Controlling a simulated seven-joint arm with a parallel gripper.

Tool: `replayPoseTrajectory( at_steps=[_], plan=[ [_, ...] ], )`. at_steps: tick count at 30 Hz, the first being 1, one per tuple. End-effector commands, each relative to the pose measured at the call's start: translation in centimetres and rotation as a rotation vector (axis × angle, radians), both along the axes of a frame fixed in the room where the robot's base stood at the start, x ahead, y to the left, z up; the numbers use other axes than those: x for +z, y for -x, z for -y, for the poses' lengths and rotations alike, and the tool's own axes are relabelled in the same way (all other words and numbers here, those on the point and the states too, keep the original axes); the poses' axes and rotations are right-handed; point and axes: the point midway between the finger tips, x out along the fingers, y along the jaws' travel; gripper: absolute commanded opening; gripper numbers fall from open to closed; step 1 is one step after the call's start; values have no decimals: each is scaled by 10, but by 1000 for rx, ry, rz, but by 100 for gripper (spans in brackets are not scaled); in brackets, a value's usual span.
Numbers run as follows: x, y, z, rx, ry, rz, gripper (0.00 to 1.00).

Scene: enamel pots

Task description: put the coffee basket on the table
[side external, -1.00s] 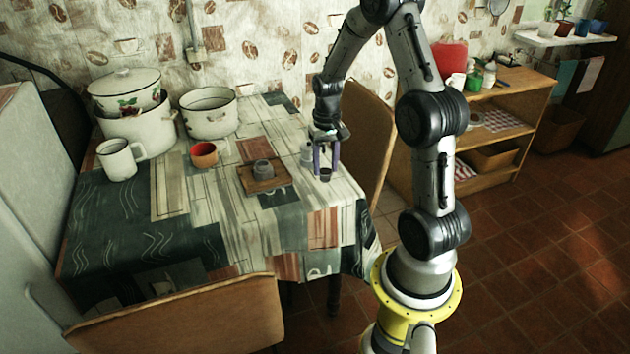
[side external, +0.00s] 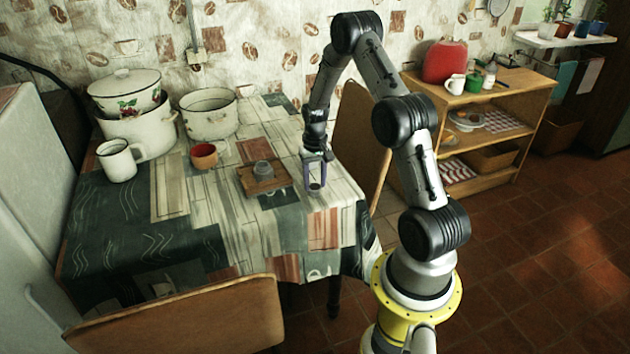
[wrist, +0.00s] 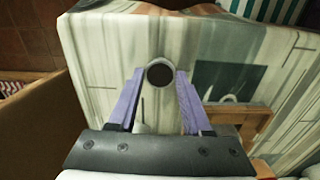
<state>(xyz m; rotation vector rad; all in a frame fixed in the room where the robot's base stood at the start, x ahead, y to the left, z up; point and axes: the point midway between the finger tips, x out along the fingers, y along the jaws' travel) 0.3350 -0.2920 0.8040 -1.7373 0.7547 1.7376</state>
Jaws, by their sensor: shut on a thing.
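The coffee basket (wrist: 160,74) shows in the wrist view as a small round piece with a pale rim and a dark inside. It sits between the two purple fingertips of my gripper (wrist: 160,80), which is shut on it. In the side view my gripper (side external: 316,185) points down, low over the right part of the table (side external: 330,215). The basket is hard to make out there, and I cannot tell whether it touches the cloth.
A wooden board (side external: 250,187) with a grey metal pot part (side external: 263,170) lies left of my gripper. A red-brown cup (side external: 204,156), a white mug (side external: 119,160) and enamel pots (side external: 208,115) stand farther left. The cloth in front of my gripper is clear.

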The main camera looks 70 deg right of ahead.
Motion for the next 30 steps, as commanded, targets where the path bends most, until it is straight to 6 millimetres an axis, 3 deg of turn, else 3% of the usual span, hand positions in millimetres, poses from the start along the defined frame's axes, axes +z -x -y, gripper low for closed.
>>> replayPoseTrajectory(
  at_steps=[8, 9, 13, 23, 30],
  plan=[
    [-3, 0, 0, 0, 0, 0, 5],
    [-3, 0, 0, 0, 0, 0, 57],
    [-2, 0, 0, 0, 0, 0, 79],
    [0, 0, 0, 0, 1, 1, 79],
    [32, -1, 1, 0, 4, 5, 79]
  ],
)
